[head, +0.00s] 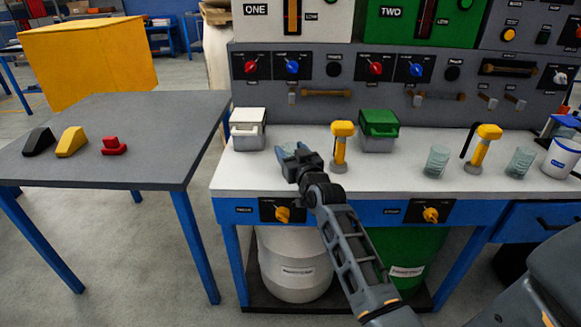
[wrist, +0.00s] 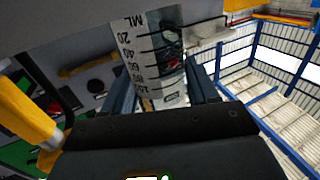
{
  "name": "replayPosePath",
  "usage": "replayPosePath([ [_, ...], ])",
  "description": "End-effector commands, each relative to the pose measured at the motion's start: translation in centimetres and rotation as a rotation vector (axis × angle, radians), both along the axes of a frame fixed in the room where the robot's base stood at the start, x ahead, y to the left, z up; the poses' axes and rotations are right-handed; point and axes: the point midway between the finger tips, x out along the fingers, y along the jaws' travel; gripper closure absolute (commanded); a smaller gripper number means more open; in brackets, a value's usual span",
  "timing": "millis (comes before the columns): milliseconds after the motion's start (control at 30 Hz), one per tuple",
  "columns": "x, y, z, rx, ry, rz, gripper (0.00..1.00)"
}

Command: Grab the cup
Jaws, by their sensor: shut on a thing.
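My gripper (head: 298,155) is over the left part of the white bench top. It is shut on a clear glass cup (head: 288,148), which is mostly hidden behind the fingers in the head view. In the wrist view the cup (wrist: 150,45) shows between the two fingers, with a white band of ML markings. I cannot tell whether its base touches the bench. Two similar clear cups stand further right, one at the middle right (head: 437,161) and one by the right end (head: 520,162).
A yellow dispenser (head: 341,145) stands just right of my gripper. A white box (head: 248,130) and a green box (head: 379,131) stand at the back of the bench. Another yellow dispenser (head: 483,146) and a white tub (head: 562,157) are on the right. A grey table (head: 130,135) stands left.

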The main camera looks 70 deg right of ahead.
Motion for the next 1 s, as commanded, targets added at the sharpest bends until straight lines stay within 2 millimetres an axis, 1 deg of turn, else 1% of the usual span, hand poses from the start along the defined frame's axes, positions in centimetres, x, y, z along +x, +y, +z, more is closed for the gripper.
replayPosePath([
  [33, 0.0, 0.0, 0.0, 0.000, 0.000, 0.000, 0.72],
  [200, 0.0, 0.0, 0.0, 0.000, 0.000, 0.000, 0.87],
  [467, 0.0, 0.0, 0.3, -0.001, -0.001, 0.000, 0.87],
  [567, 0.0, 0.0, 1.4, -0.001, 0.000, 0.001, 0.87],
  [800, 0.1, 0.0, 6.0, -0.004, -0.002, 0.001, 0.87],
  [900, 0.0, 0.0, 7.7, -0.003, -0.003, 0.000, 0.87],
  [1000, 0.0, 0.0, 9.0, -0.004, -0.002, 0.001, 0.87],
])
